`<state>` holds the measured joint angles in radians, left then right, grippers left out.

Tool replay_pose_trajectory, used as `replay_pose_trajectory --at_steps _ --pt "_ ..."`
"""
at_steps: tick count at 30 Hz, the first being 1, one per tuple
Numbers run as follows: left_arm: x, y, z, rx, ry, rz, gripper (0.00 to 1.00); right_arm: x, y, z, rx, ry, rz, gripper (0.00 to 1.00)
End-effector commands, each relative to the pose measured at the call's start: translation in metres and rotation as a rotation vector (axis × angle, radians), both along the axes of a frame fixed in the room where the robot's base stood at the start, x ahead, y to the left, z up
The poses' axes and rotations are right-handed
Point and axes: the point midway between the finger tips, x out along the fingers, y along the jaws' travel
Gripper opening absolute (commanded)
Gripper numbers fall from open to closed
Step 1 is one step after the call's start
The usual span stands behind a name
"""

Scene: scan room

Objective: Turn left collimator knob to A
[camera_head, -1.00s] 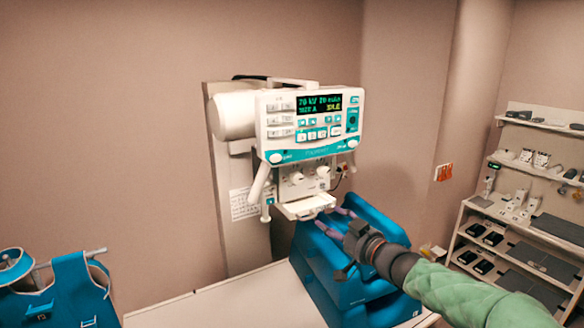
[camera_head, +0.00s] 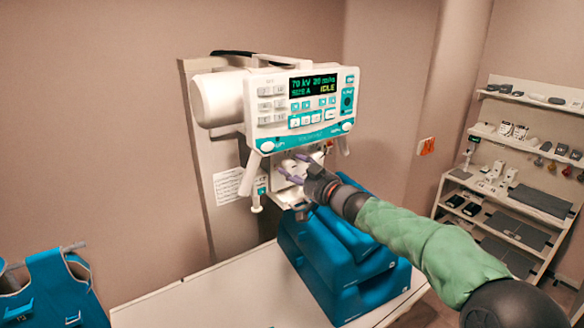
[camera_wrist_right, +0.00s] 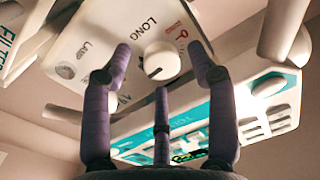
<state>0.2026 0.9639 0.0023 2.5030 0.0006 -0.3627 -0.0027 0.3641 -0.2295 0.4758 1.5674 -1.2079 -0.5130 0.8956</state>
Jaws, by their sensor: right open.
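The white collimator panel (camera_wrist_right: 95,50) fills the upper left of the right wrist view, with "LONG" and "LAMP" labels. A round white knob (camera_wrist_right: 160,61) with a short dark mark sits on it. I cannot tell for sure whether this is the left knob. My right gripper (camera_wrist_right: 161,66) is open. Its purple fingers lie either side of the knob, with visible gaps, and a third finger lies below. In the head view my right gripper (camera_head: 292,167) is in front of the collimator under the console and hides much of its face. My left gripper is out of view.
The teal-and-white console (camera_head: 301,110) hangs above the collimator and reads "IDLE". Blue stepped blocks (camera_head: 345,280) stand on the white table (camera_head: 215,300) below my right arm. Shelves (camera_head: 520,185) stand at right, and a blue apron (camera_head: 55,290) hangs at left.

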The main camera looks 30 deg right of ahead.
Motion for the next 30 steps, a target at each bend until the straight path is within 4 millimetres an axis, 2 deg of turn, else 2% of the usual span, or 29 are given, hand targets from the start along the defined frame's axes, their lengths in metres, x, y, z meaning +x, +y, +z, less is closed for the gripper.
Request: replay_pose_trajectory --at_steps 6,15,17,21,30 --pt "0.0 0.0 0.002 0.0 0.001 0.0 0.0 0.016 0.002 0.0 0.0 0.001 0.0 0.59" --pt "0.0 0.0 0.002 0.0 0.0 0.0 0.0 0.018 0.002 0.0 0.0 0.0 -0.001 0.59" --pt "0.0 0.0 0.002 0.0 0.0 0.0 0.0 0.018 0.002 0.0 0.0 0.0 -0.001 0.45" --pt "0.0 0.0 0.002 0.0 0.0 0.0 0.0 0.018 0.002 0.0 0.0 0.0 -0.001 0.05" --pt "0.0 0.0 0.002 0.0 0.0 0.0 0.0 0.018 0.002 -0.001 -0.015 0.0 0.0 0.03"
